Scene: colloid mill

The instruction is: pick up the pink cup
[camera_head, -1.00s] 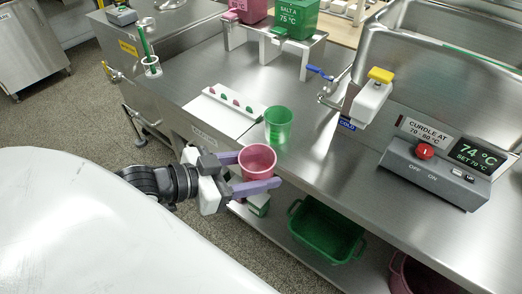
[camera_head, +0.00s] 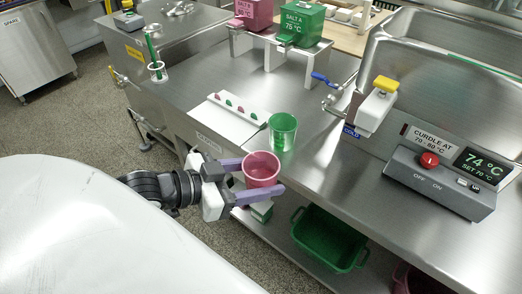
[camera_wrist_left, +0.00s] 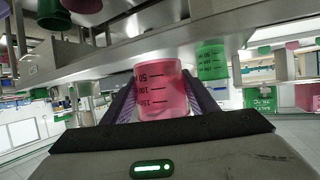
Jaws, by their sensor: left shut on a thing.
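The pink cup (camera_head: 262,166) is between the purple fingers of my left gripper (camera_head: 262,178), at the front edge of the steel counter. The gripper is shut on it, with one finger on each side. In the left wrist view the pink cup (camera_wrist_left: 163,90) fills the space between the fingers, and its dark volume marks face the camera. The cup looks about upright in the head view. I cannot tell whether its base touches the counter. My right gripper does not show.
A green cup (camera_head: 282,131) stands on the counter just behind the pink one. A white board (camera_head: 228,118) with coloured marks lies to its left. A grey control box (camera_head: 440,182) stands at right. A green crate (camera_head: 328,238) is on the lower shelf.

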